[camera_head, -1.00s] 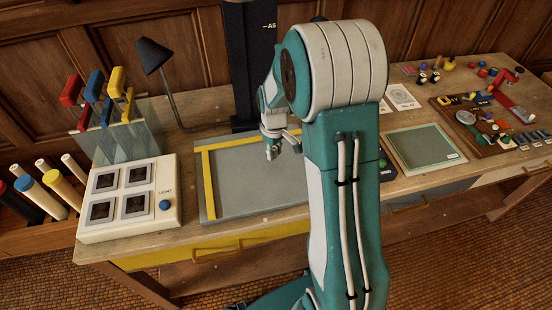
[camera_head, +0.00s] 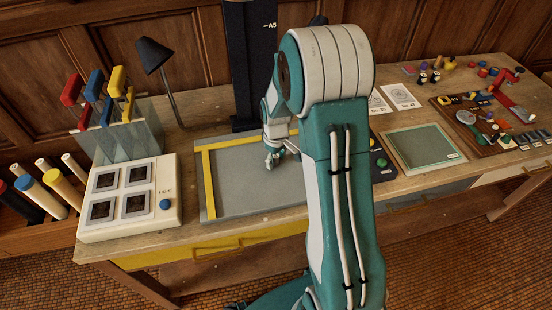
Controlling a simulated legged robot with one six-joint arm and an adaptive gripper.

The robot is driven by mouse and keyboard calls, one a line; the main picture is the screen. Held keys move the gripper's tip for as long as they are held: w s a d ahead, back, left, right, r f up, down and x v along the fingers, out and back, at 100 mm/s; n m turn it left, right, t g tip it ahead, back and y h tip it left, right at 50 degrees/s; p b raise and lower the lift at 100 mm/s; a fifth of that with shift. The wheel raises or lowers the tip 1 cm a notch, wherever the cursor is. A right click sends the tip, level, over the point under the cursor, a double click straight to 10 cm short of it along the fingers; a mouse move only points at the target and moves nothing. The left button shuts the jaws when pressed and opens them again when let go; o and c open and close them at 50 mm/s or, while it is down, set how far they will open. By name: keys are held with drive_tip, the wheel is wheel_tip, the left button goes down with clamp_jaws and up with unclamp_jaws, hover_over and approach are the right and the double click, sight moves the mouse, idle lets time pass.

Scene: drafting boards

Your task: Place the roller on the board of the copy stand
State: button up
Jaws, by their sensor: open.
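The copy stand has a flat grey board (camera_head: 245,190) with a yellow L-shaped edge guide along its left and back. A dark upright column (camera_head: 250,65) marked A5 stands behind it. My gripper (camera_head: 274,162) is open and points down over the board's right back part. I see nothing between its fingers, but they are small in this view. My arm hides the board's right side. I cannot single out the roller for certain. Red, blue and yellow handled tools (camera_head: 96,85) hang on a clear rack at the left; they may be rollers.
A white light box (camera_head: 130,197) with framed slides is left of the board, and a black lamp (camera_head: 155,55) stands behind. Rolled tubes (camera_head: 55,190) fill a rack at far left. A green mat (camera_head: 422,147) and a crowded tool tray (camera_head: 490,125) are at right.

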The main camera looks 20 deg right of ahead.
drive_tip(key=s+a+r+m+t, duration=0.1)
drive_tip(key=s+a+r, duration=0.1)
drive_tip(key=r, duration=0.7)
drive_tip(key=s+a+r, duration=0.1)
drive_tip(key=s+r, duration=0.1)
drive_tip(key=r, duration=0.8)
drive_tip(key=s+a+r+m+t, duration=0.1)
drive_tip(key=s+a+r+t, duration=0.1)
drive_tip(key=s, duration=0.7)
drive_tip(key=s+a+r+m+t, duration=0.2)
drive_tip(key=s+a+r, duration=0.2)
drive_tip(key=s, duration=0.5)
drive_tip(key=shift+s+a+r+t, duration=0.15)
drive_tip(key=shift+a+r+t, duration=0.2)
drive_tip(key=shift+r, duration=0.25)
